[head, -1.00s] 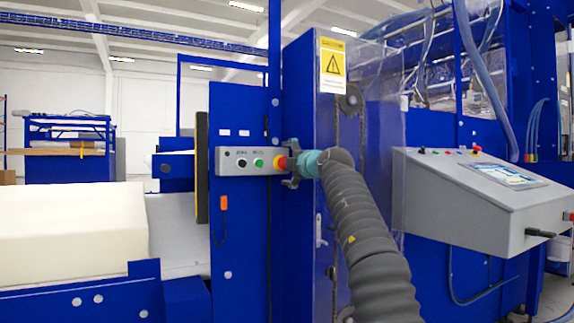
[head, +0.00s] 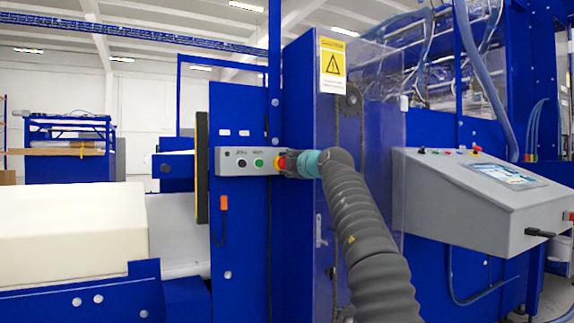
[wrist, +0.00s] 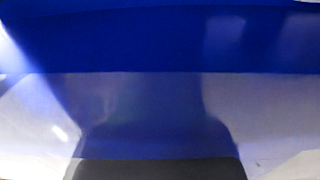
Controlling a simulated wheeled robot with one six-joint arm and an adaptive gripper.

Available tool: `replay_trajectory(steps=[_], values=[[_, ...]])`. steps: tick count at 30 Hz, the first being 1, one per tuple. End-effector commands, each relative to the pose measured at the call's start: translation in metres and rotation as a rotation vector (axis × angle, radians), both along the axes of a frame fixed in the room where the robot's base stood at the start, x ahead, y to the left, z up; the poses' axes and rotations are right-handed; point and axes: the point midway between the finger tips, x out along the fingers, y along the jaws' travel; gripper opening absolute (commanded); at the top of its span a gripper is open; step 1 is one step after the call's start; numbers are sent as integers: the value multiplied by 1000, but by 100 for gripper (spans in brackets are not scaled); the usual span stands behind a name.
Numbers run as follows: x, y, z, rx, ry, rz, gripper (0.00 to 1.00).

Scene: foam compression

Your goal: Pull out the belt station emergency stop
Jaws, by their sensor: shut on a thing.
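The belt station's grey button box (head: 229,161) is fixed on the blue machine frame in the head view. It carries a black button (head: 242,163), a green button (head: 258,163) and, at its right end, the red emergency stop (head: 279,164) with a yellow surround. My gripper (head: 285,164) is at the emergency stop, shut on it, and covers much of its right side. Whether the stop is pressed in or out cannot be told. The wrist view shows only blurred blue and grey surfaces and a dark shape at the bottom edge; the stop is not recognisable there.
A clear guard panel (head: 378,130) stands right of the box, behind my arm. A grey console (head: 480,195) with a screen and its own buttons is further right. A cream foam block (head: 70,233) lies at the left.

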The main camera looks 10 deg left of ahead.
Motion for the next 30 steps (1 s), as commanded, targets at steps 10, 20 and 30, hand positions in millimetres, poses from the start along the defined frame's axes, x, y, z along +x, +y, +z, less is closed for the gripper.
replay_trajectory(steps=[10,20,30], values=[[-2,-1,0,1,1,0,0],[-5,-3,0,0,1,1,70],[-5,-3,0,0,0,0,100]])
